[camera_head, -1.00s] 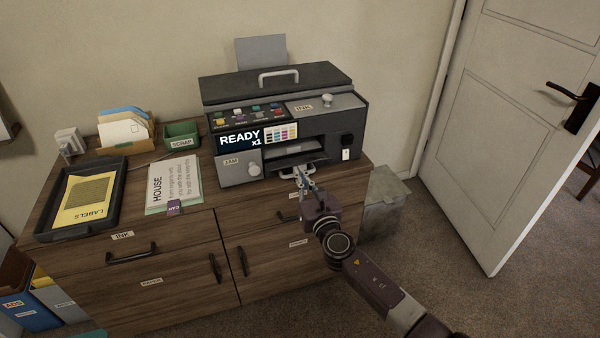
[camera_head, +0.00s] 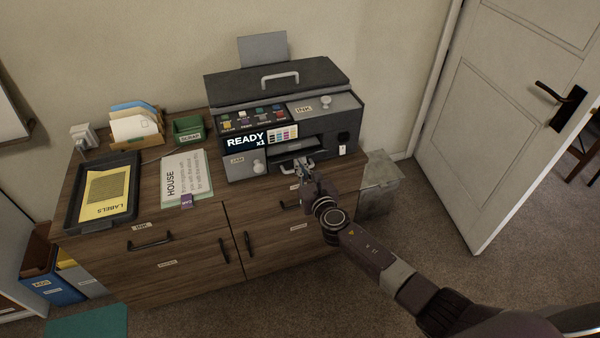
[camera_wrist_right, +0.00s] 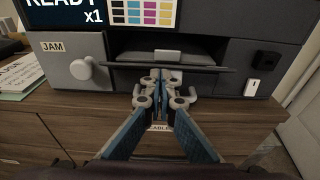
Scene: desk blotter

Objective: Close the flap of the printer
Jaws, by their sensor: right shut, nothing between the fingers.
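The printer (camera_head: 222,130) is dark and grey and stands on the wooden cabinet. Its screen reads READY x1. In the right wrist view the front flap (camera_wrist_right: 212,69) shows as a thin dark plate, nearly edge-on, sticking out below the dark front opening. A light grey handle (camera_wrist_right: 191,94) shows by it, partly hidden behind my fingers. My right gripper (camera_head: 303,164) is shut and empty, its tips close at the flap's middle; I cannot tell whether they touch it. My left gripper is not in view.
A JAM panel with a knob (camera_wrist_right: 82,69) is left of the opening. A paper sheet (camera_head: 183,178), a black tray (camera_head: 72,205) and a green SCRAP box (camera_head: 188,130) lie left of the printer. A grey bin (camera_head: 380,183) stands right of the cabinet.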

